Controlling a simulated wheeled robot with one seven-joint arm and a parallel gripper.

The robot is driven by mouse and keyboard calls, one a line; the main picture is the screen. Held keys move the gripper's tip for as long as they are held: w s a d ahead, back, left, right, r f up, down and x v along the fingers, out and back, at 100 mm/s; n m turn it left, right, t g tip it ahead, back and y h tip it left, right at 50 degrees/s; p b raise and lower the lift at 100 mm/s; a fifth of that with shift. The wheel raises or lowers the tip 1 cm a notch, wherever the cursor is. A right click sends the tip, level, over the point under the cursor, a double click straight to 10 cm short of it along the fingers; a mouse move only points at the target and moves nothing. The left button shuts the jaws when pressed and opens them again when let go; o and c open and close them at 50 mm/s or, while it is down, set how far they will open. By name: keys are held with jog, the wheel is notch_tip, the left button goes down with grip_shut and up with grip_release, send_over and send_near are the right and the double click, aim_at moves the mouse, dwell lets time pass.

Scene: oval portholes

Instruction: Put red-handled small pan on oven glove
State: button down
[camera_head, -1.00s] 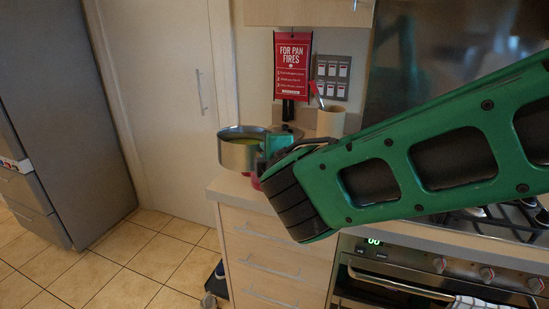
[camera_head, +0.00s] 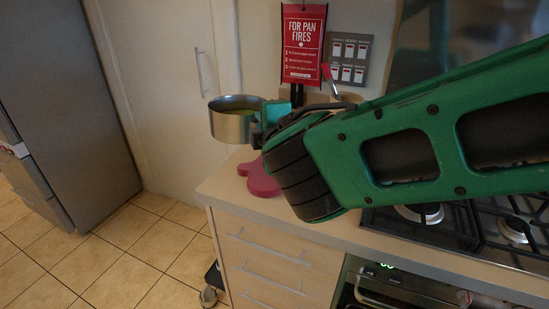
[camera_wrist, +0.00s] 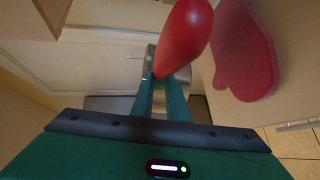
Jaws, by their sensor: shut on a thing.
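The small pan (camera_head: 232,124) is steel and hangs in the air to the left of my gripper (camera_head: 262,130) in the head view, its opening upward with something yellow-green inside. Its red handle (camera_wrist: 184,38) shows in the wrist view at the fingertips. My gripper (camera_wrist: 163,84) is shut on the pan; the exact grip is partly hidden by the handle. The pink-red oven glove (camera_head: 258,180) lies flat on the counter, below and behind my gripper, partly covered by my arm. It also shows at the upper right of the wrist view (camera_wrist: 245,60).
The counter (camera_head: 226,189) has bare wood around the glove, ending at a front edge above drawers (camera_head: 265,255). A red fire sign (camera_head: 303,45) stands at the back. The gas hob (camera_head: 430,220) lies right, under my arm. A fridge (camera_head: 70,100) stands left.

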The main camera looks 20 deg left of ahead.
jog(key=w+d+f, duration=0.7)
jog(key=w+f, duration=0.1)
jog(key=f, duration=0.2)
jog(key=shift+w+d+f+n, duration=0.3)
jog(key=shift+f+n, duration=0.05)
jog(key=shift+n, duration=0.05)
dwell(0.3)
jog(key=c, duration=2.2)
grip_release()
jog(key=shift+f, duration=0.3)
jog(key=o, duration=0.5)
jog(key=shift+r, duration=0.15)
